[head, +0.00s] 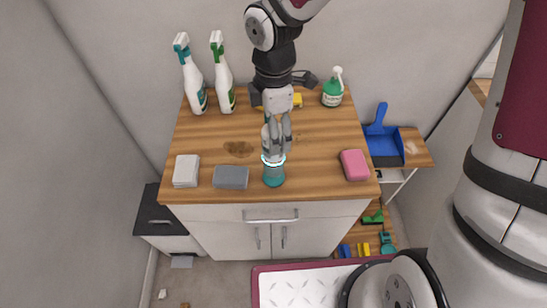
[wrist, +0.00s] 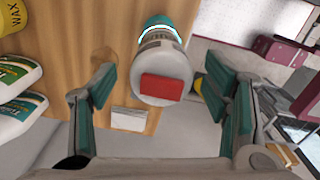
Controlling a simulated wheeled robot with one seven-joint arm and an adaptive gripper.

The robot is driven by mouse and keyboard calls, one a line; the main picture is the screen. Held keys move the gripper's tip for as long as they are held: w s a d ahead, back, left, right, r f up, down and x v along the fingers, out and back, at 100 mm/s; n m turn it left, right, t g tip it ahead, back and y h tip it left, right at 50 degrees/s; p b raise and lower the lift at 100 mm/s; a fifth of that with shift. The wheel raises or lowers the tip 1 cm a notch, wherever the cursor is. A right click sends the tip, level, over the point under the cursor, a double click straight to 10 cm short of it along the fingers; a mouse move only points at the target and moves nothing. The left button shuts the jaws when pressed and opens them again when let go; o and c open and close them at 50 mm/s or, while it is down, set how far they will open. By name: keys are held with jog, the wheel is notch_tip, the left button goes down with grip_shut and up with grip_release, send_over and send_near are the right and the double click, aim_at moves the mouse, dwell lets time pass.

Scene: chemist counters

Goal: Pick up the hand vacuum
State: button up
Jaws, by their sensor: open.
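The hand vacuum (head: 273,176) is at the front middle of the wooden counter top (head: 318,150). It has a teal end, a pale glowing ring and a grey body; the head view shows the teal end lowest. In the wrist view the vacuum (wrist: 163,52) shows its grey body and a red patch facing the camera, with the teal end farther off. My gripper (head: 276,128) is over the vacuum and partly hides it in the head view. In the wrist view my gripper (wrist: 156,80) is open, with the vacuum between its spread fingers, a visible gap on each side.
A grey block (head: 231,177) and white block (head: 186,171) lie left of the vacuum; a pink sponge (head: 355,165) lies right. Two spray bottles (head: 225,85) and a green bottle (head: 332,92) stand at the back. A brown stain (head: 238,148) marks the top.

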aim_at(274, 157)
jog(key=shift+f, duration=2.75)
jog(key=c, duration=1.2)
